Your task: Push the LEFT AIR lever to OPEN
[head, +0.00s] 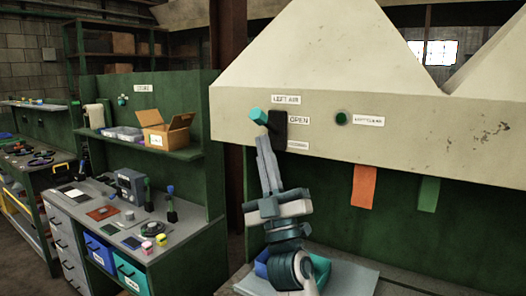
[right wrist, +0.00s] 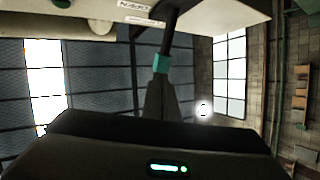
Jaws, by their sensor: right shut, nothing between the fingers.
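The LEFT AIR lever has a teal knob (head: 258,115) that points out to the left from a black mount (head: 279,127) on the cream hood front. The LEFT AIR label (head: 286,99) is above it, the OPEN label (head: 299,120) is beside it, and a lower label (head: 297,145) is too small to read. My right gripper (head: 264,142) is shut and empty, its tips just below the knob. In the right wrist view, the teal knob (right wrist: 161,64) on its dark shaft (right wrist: 173,32) lies right at the fingertips; contact cannot be told. My left gripper is not in view.
A green button (head: 341,118) with a label is to the right of the lever. Orange (head: 365,186) and green (head: 428,194) tags hang under the hood edge. A blue-teal bin (head: 320,270) stands below my right arm. A green workbench with a cardboard box (head: 166,133) is at the left.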

